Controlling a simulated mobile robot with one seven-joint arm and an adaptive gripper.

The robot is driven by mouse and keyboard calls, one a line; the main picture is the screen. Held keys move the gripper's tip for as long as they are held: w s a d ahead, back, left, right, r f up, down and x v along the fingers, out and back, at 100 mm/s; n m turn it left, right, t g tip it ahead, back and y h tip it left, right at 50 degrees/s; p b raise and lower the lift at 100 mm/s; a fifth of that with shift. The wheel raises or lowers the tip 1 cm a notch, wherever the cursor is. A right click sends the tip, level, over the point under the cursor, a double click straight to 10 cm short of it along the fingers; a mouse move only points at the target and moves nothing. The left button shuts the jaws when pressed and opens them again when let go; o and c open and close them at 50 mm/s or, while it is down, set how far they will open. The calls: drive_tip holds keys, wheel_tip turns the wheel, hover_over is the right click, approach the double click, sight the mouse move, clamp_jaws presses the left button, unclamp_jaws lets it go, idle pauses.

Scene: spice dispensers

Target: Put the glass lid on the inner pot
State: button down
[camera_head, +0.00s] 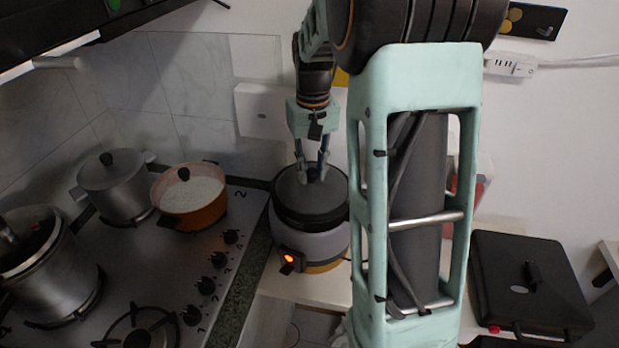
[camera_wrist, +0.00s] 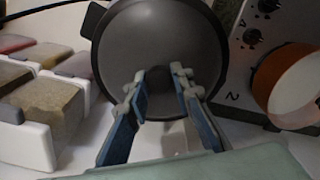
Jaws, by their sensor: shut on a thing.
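The round grey glass lid (camera_head: 296,192) with a dark rim and a knob lies over the dark inner pot (camera_head: 310,219) of a grey and yellow cooker between the stove and my arm. In the wrist view the lid (camera_wrist: 145,38) fills the upper middle. My gripper (camera_head: 314,178) points down at the lid's middle. Its blue fingers are shut on the lid's knob, which shows dark between the fingertips in the wrist view (camera_wrist: 161,77). The lid hides the inside of the pot. I cannot tell whether the lid touches the pot all round.
The stove (camera_head: 150,270) at left holds an orange pot (camera_head: 190,212), a grey pot (camera_head: 117,190) and a large metal pot (camera_head: 50,275). White spice containers (camera_wrist: 40,130) stand close beside the cooker in the wrist view. A black flat appliance (camera_head: 530,280) lies at right.

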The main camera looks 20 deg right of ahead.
sight(313, 171)
drive_tip(key=shift+s+f, duration=0.4)
drive_tip(key=shift+f, duration=0.05)
drive_tip(key=c, duration=1.7)
unclamp_jaws()
drive_tip(key=shift+f, duration=0.2)
drive_tip(key=shift+w+r, duration=0.15)
drive_tip(key=shift+r, duration=0.05)
drive_tip(key=shift+w+r, duration=0.1)
drive_tip(key=shift+r, duration=0.15)
wheel_tip(313, 171, up, 12)
drive_tip(key=shift+f, duration=0.2)
